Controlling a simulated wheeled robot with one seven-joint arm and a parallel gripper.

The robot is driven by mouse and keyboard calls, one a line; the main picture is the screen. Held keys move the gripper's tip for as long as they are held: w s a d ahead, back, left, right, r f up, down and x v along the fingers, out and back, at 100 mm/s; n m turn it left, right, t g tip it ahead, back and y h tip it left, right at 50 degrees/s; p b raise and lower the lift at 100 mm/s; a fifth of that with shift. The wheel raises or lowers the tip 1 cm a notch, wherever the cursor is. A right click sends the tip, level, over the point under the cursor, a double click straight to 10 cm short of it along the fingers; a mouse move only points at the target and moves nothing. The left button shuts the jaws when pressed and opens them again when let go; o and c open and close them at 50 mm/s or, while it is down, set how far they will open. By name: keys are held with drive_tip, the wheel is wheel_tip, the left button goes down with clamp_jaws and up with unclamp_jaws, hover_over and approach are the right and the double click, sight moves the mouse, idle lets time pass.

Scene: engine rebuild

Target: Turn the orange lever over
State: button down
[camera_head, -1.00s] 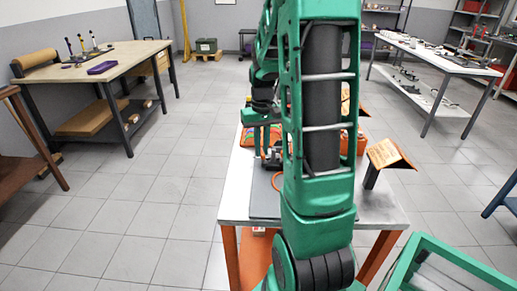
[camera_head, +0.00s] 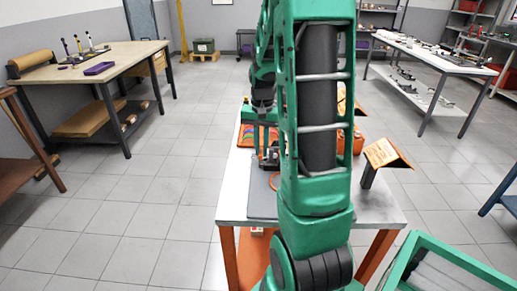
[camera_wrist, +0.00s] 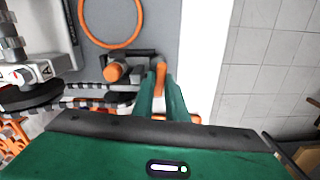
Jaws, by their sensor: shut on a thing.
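The orange lever (camera_wrist: 160,79) shows in the wrist view as a short orange bar between the two green fingers of my gripper (camera_wrist: 163,85). The fingers are shut on it, and they hide its lower part. Beside it to the left is an orange-capped round part (camera_wrist: 116,72) on a dark grey block. In the head view my gripper (camera_head: 264,134) is over the white-topped table, beside a small dark device (camera_head: 269,158). My own arm hides much of the table there, and I cannot make out the lever in that view.
An orange ring (camera_wrist: 110,22) lies on the grey mat above the lever in the wrist view. Dark and orange toothed parts (camera_wrist: 90,98) lie to the left. A small sign stand (camera_head: 385,155) is at the table's right edge. Open floor lies left of the table.

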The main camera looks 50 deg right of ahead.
drive_tip(key=shift+w+a, duration=0.15)
drive_tip(key=c, duration=1.8)
unclamp_jaws()
drive_tip(key=shift+o, duration=0.2)
drive_tip(key=shift+r, duration=4)
drive_tip(key=s+a+n, duration=0.2)
drive_tip(key=s+a, duration=0.5)
drive_tip(key=s, duration=0.3)
drive_tip(key=s+a+f+n, duration=0.1)
drive_tip(key=s+a+n, duration=0.1)
drive_tip(key=s+a, duration=0.5)
drive_tip(key=s, duration=0.3)
drive_tip(key=shift+s+a+n, duration=0.15)
drive_tip(key=shift+s+n, duration=0.05)
drive_tip(key=shift+n, duration=0.2)
